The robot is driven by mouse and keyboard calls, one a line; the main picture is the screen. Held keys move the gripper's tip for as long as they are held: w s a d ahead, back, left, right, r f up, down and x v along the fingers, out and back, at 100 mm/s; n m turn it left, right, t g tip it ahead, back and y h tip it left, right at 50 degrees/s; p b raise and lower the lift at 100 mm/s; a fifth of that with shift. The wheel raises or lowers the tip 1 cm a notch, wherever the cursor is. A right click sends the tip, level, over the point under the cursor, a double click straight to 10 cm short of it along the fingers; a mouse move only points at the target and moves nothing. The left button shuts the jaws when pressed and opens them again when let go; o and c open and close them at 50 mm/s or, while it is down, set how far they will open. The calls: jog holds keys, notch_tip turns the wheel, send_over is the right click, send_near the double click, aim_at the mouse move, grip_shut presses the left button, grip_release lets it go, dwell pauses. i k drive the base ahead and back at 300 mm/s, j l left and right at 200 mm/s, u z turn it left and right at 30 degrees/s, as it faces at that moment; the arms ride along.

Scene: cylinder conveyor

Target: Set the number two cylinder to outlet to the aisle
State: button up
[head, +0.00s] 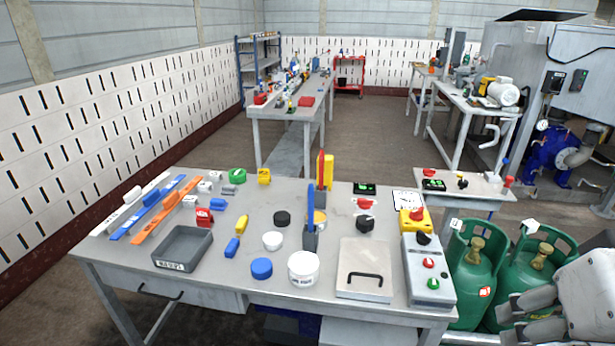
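Two green gas cylinders stand side by side on the floor right of the bench. The left cylinder (463,290) has a brass valve, a white tag and a small red-and-white label. The right cylinder (512,277) also has a brass valve and a white tag. I cannot read a number on either one, nor tell clearly which way the outlets face. My gripper (507,312) is at the lower right, in front of the right cylinder in the picture and covering its lower part. Its fingers point left. Whether they are open or touch the cylinder is unclear.
A grey workbench (257,213) with tools, tubs, a tray and a switch box (428,275) stands close on the left of the cylinders. A small side table (478,190) stands behind them, and a blue pump (550,160) at the right. Open floor (375,140) lies beyond.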

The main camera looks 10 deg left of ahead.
aim_at(527, 268)
jog(key=z, duration=0.8)
